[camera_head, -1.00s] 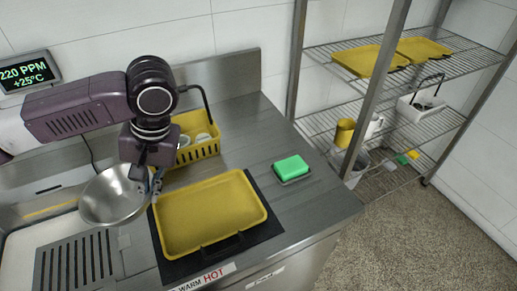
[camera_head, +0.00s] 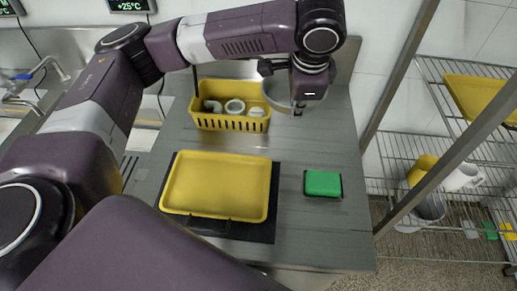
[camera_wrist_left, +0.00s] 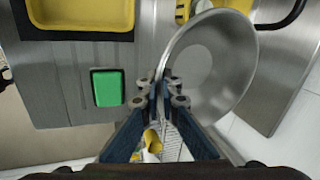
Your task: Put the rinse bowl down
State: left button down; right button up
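The rinse bowl, a shiny round metal bowl, fills the upper middle of the left wrist view (camera_wrist_left: 210,70). In the head view, part of the bowl (camera_head: 275,92) shows just right of the yellow basket; my arm hides the rest. My left gripper (camera_head: 297,110) is at the bowl's near right side, over the back right of the counter. In the left wrist view, its fingers (camera_wrist_left: 171,92) are closed on the bowl's rim. I cannot tell whether the bowl touches the counter. My right gripper is not in view.
A yellow basket (camera_head: 208,122) with white pieces stands left of the bowl. A yellow tray (camera_head: 218,184) lies on a black mat (camera_head: 262,228) in front. A green sponge (camera_head: 322,183) lies to the right. A wire shelf (camera_head: 400,150) stands beyond the counter's right edge.

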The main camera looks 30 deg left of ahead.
pick_arm(q)
jog(key=w+m+h, duration=0.1)
jog(key=w+m, duration=0.1)
jog(key=m, duration=0.1)
jog(key=w+a+r+m+h, duration=0.1)
jog(key=w+m, duration=0.1)
jog(key=w+a+r+m, duration=0.1)
jog(key=w+m, duration=0.1)
jog(key=m, duration=0.1)
jog(key=shift+m+t+h, duration=0.3)
jog(key=shift+h, duration=0.1)
jog(key=shift+w+a+r+m+h, duration=0.25)
jog(key=shift+w+a+m, duration=0.4)
jog(key=shift+m, duration=0.45)
jog(key=shift+d+f+p, duration=0.1)
jog(key=shift+f+p, duration=1.9)
jog(key=shift+f, duration=7.95)
jog(key=c, duration=2.2)
grip_release()
jog(key=shift+o, duration=0.2)
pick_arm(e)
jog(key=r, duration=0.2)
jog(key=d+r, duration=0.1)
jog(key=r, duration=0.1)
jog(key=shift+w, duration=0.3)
